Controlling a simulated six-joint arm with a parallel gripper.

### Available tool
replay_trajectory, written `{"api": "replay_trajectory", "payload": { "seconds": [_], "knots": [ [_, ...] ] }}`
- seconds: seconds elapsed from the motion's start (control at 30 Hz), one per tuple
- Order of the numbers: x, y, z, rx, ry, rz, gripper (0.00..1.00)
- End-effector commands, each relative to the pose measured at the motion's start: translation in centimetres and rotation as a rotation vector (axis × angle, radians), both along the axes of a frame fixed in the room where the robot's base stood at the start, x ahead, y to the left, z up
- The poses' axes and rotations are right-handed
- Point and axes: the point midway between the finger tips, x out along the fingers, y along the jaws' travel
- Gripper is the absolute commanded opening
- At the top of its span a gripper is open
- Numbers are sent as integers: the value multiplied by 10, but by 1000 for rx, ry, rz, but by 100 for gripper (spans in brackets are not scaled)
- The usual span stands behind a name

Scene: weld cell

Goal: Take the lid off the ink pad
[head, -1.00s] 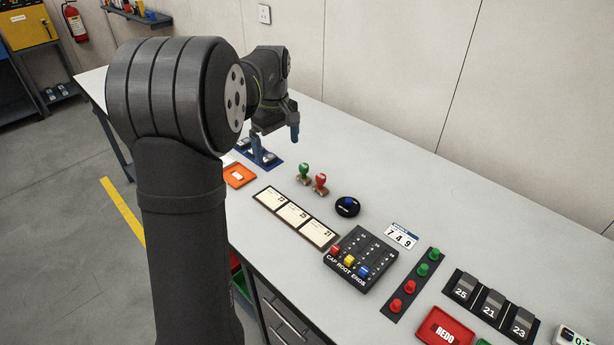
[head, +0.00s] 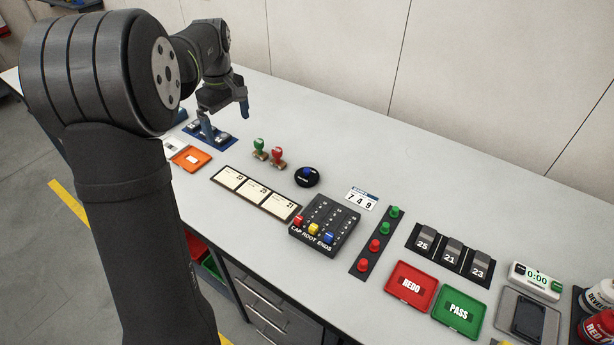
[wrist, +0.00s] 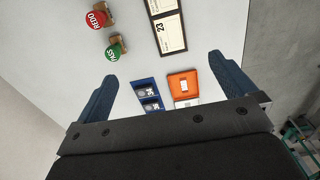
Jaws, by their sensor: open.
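A round black pad (head: 307,182) with a blue knob (head: 308,172) on top sits on the bench in the head view, and I take it for the lidded ink pad. The lid appears to be on. It is not in the wrist view. My gripper (head: 226,119) is at the far left part of the bench, well away from the pad. Its blue fingers point down with a wide gap. In the wrist view my gripper (wrist: 163,72) is open and empty above the bench.
A green stamp (head: 260,150) and a red stamp (head: 277,156) stand between my gripper and the pad. A blue holder (head: 221,137) and orange tray (head: 191,159) lie near my gripper. A card strip (head: 256,193) and black peg board (head: 323,227) lie in front of the pad.

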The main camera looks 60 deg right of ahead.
Motion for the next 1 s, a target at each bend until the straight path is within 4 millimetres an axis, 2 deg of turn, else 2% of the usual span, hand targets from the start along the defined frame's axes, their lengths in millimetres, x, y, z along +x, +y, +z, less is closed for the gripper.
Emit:
{"api": "replay_trajectory", "payload": {
  "seconds": [0.43,0.47,0.73,1.0],
  "knots": [
    [0,0,0,0,0,0,100],
    [0,0,0,0,0,0,96],
    [0,0,0,0,0,0,43],
    [-1,0,0,-1,-1,-5,42]
  ]
}}
